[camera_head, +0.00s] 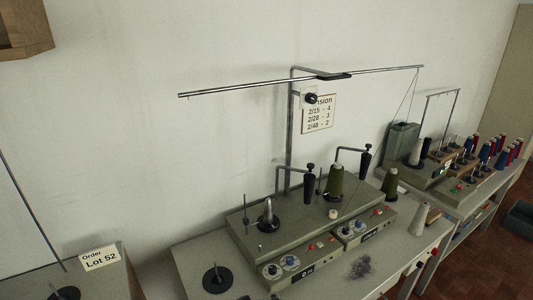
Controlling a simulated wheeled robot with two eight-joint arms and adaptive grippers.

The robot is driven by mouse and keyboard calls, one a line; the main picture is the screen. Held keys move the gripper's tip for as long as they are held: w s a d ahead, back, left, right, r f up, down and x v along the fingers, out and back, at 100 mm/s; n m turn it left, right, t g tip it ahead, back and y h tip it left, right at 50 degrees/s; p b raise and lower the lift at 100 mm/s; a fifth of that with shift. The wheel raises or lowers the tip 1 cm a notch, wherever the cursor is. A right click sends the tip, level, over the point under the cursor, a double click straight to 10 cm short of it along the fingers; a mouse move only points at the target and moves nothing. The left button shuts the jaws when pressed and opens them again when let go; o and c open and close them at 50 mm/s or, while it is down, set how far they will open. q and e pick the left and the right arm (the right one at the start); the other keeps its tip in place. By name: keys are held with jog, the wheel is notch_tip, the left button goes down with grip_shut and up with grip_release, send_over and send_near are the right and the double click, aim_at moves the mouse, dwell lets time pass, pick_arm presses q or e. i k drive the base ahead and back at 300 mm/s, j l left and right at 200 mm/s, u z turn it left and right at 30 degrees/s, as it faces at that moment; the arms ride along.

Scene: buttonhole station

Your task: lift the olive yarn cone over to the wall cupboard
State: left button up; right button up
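An olive yarn cone (335,181) stands upright on the right part of the grey-green winding machine. A second, smaller dark olive-green cone (390,183) stands to its right, near the machine's right end. A wooden wall cupboard (27,28) shows only in part at the top left corner, high on the white wall. Neither of my grippers is in the picture.
The winding machine (285,243) has a tall metal post with a long crossbar (240,89) above it. A pale grey cone (420,219) and a patch of grey fluff (361,267) are on the table. Several coloured cones (487,152) stand at the right. A card reads "Lot 52" (100,257).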

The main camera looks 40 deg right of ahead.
aim_at(335, 181)
jog(key=z, duration=1.75)
jog(key=u, duration=0.35)
jog(key=i+l+u, duration=0.15)
jog(key=u, duration=0.15)
jog(key=i+l+u, duration=0.15)
jog(key=l+u, duration=0.15)
jog(key=l, duration=0.15)
jog(key=i+l+u, duration=0.1)
jog(key=l+u, duration=0.2)
